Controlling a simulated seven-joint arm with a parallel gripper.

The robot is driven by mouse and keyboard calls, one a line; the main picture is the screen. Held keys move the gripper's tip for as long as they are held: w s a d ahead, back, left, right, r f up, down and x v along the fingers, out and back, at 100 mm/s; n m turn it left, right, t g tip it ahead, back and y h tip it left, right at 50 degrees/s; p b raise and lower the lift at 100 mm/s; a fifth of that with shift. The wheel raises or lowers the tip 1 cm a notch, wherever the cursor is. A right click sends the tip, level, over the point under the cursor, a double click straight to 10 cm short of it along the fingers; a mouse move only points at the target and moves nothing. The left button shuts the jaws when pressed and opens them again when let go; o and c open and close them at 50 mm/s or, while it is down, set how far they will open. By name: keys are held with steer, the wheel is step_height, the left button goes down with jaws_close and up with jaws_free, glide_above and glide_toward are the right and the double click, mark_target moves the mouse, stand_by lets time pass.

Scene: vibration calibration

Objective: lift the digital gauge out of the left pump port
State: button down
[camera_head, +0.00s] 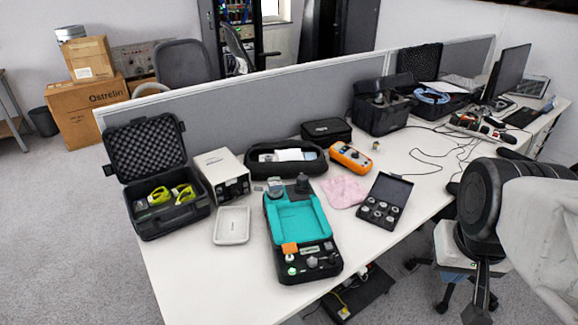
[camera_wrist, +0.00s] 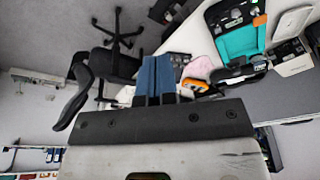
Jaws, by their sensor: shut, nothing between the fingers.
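The teal and black calibration pump (camera_head: 296,222) stands on the white desk in the head view. At its back end, a small grey gauge-like piece (camera_head: 275,187) sits upright at the left port. A black knob-like piece (camera_head: 303,184) stands at the right port. In the wrist view the pump (camera_wrist: 238,42) appears upside down at the upper right; the gauge is too small to make out there. My gripper (camera_wrist: 155,76) shows its blue fingers together and empty, apart from the pump. I cannot make out the fingers in the head view.
Around the pump are a white tray (camera_head: 232,226), a white box (camera_head: 220,174), a black pouch (camera_head: 286,160), an orange multimeter (camera_head: 350,157), a pink cloth (camera_head: 343,191) and an open case of fittings (camera_head: 384,202). An open black case (camera_head: 150,182) stands at left. A grey partition (camera_head: 250,108) runs behind.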

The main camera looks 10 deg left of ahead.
stand_by(0.3)
steer(key=shift+c, duration=1.4)
jaws_free()
